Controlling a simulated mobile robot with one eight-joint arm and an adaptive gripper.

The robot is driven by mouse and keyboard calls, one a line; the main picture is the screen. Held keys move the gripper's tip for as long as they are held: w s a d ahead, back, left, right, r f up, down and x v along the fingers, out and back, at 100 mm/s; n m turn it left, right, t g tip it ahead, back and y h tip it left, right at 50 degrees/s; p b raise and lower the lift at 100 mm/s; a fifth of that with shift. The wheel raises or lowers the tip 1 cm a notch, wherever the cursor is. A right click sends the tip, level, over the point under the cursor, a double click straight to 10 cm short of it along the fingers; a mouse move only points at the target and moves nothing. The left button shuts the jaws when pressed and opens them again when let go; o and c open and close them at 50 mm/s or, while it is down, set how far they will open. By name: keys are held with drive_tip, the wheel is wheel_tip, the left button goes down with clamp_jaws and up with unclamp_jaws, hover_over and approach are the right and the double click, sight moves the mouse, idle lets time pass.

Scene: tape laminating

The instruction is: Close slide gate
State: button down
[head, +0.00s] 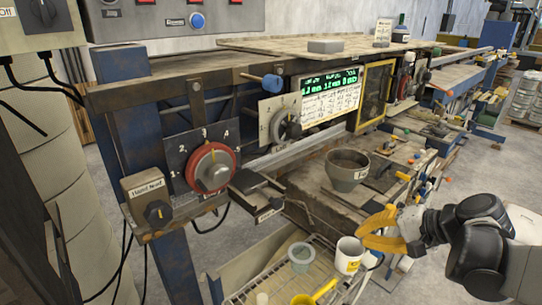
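No part is legibly marked as the slide gate. A small black sliding block on a labelled bracket (262,203) juts from the bench front, left of my gripper and apart from it. It may be the gate, but its label is too small to read. A yellow-framed panel (374,96) stands farther back on the bench.
A red-ringed dial (212,168) and a hazard knob box (152,199) are at the left front. A wire rack (275,283) below holds cups and a yellow scoop.

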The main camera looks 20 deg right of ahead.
drive_tip(key=s+d+r+m+t, duration=0.1)
drive_tip(key=s+d+m+t, duration=0.15)
drive_tip(key=s+d, duration=0.45)
drive_tip(key=s+d+r+m+t, duration=0.2)
drive_tip(key=s+d+t, duration=0.2)
drive_tip(key=d, duration=0.6)
drive_tip(key=w+a+f+b, duration=0.1)
drive_tip(key=w+b, duration=0.1)
drive_tip(key=w, duration=0.4)
drive_tip(key=w+a+f+h+b, duration=0.1)
drive_tip(key=w+a+b, duration=0.1)
drive_tip(key=w, duration=0.5)
drive_tip(key=shift+a+f, duration=0.3)
drive_tip(key=shift+w+n, duration=0.1)
drive_tip(key=shift+n, duration=0.15)
drive_tip(key=w, duration=0.1)
drive_tip(key=w+a, duration=0.2)
drive_tip(key=w, duration=0.1)
drive_tip(key=shift+w, duration=0.1)
drive_tip(key=shift+d, duration=0.1)
